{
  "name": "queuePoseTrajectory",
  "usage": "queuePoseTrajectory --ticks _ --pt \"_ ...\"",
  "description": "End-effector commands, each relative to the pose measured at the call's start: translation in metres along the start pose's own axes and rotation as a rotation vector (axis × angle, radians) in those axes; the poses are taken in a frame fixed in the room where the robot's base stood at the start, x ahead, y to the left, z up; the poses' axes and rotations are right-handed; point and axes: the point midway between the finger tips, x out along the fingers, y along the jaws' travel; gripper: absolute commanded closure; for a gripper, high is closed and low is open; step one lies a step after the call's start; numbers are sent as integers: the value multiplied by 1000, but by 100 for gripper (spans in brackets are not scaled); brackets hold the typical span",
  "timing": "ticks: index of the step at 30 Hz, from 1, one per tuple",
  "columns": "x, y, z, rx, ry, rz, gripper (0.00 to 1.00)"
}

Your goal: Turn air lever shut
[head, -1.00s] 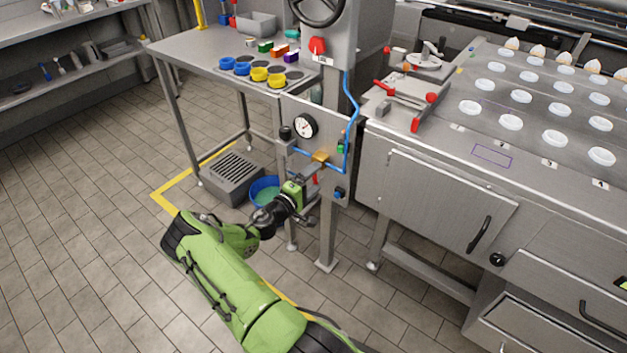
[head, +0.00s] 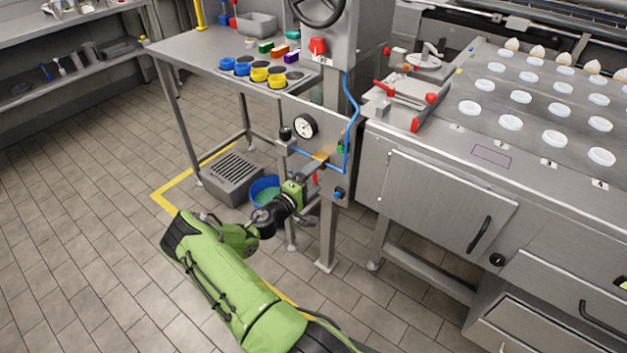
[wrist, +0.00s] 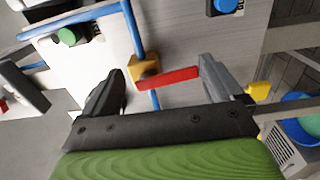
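The red air lever (wrist: 168,78) sticks out from a brass valve body (wrist: 143,70) on the steel panel. In the wrist view it lies roughly crosswise to the blue air tube (wrist: 132,28) that runs into the valve. In the head view the red lever (head: 315,179) hangs below the brass valve, partly hidden by my gripper. My gripper (wrist: 161,70) is open, with one dark finger on each side of the lever area. The lever's free end is close to the right finger; I cannot tell whether they touch.
A pressure gauge (head: 305,126) sits above the valve. A green button (wrist: 67,36) and a blue knob (wrist: 226,5) are on the panel nearby. A blue bucket (head: 265,187) stands on the floor behind my wrist. The steel counter (head: 430,165) bounds the right side.

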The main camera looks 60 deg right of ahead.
Motion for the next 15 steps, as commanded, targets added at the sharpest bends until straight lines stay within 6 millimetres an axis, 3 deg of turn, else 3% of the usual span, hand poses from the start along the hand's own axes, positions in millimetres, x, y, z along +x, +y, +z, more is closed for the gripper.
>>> queuePoseTrajectory --ticks 1,8,15 --pt "-3 -1 -12 21 34 -6 0" --pt "-4 0 -6 12 15 -4 0" --pt "-24 -2 -6 9 16 -8 0"
